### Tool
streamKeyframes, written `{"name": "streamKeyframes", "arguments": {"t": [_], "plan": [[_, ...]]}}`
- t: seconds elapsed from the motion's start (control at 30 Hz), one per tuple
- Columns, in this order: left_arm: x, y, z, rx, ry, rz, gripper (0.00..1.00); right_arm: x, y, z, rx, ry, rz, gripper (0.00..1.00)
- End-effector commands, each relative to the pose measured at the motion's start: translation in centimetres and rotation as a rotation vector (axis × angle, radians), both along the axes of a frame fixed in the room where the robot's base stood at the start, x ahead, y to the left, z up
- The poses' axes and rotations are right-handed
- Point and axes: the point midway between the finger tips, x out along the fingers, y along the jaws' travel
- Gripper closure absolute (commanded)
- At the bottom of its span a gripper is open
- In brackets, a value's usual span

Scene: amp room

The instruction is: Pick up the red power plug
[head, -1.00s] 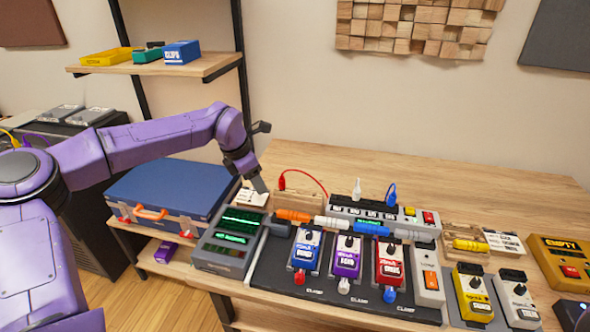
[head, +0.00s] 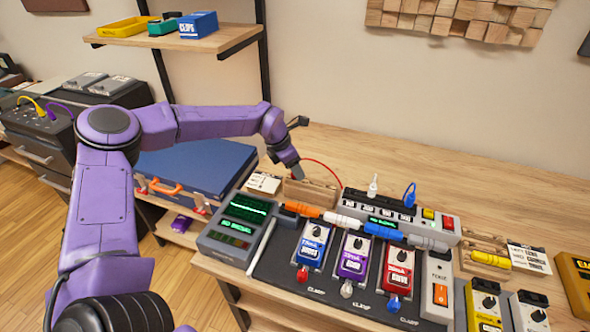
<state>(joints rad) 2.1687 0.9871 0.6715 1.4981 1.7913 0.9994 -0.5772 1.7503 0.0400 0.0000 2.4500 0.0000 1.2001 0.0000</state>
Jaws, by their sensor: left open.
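My left gripper (head: 297,174) is open and points down at the small wooden holder (head: 318,198) behind the pedals. The red power plug is hidden behind the gripper. Only its thin red cable (head: 326,163) shows, arching right from the gripper toward the power strip (head: 395,215). Whether the jaws are around the plug or only beside it, I cannot tell. My right gripper is not in view.
A white plug (head: 373,187) and a blue plug (head: 409,196) stand upright in the power strip. Pedals, including a blue one (head: 313,243), a purple one (head: 354,255) and a red one (head: 398,266), fill the board in front. A blue case (head: 195,170) lies left. Bare tabletop (head: 430,170) lies behind the strip.

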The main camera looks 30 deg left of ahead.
Motion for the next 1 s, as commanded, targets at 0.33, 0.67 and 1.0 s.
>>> {"name": "streamKeyframes", "arguments": {"t": [0.33, 0.67, 1.0], "plan": [[0.2, -0.1, -0.4, -0.001, -0.001, 0.001, 0.76, 0.0, 0.0, 0.0, 0.0, 0.0, 0.0, 0.57], [0.2, -0.1, -0.4, -0.001, -0.001, 0.001, 1.0, 0.0, 0.0, 0.0, 0.0, 0.0, 0.0, 0.57], [0.3, -0.1, 5.7, 0.0, -0.007, 0.002, 1.0, 0.0, 0.0, -1.6, 0.0, 0.0, 0.0, 0.57]]}}
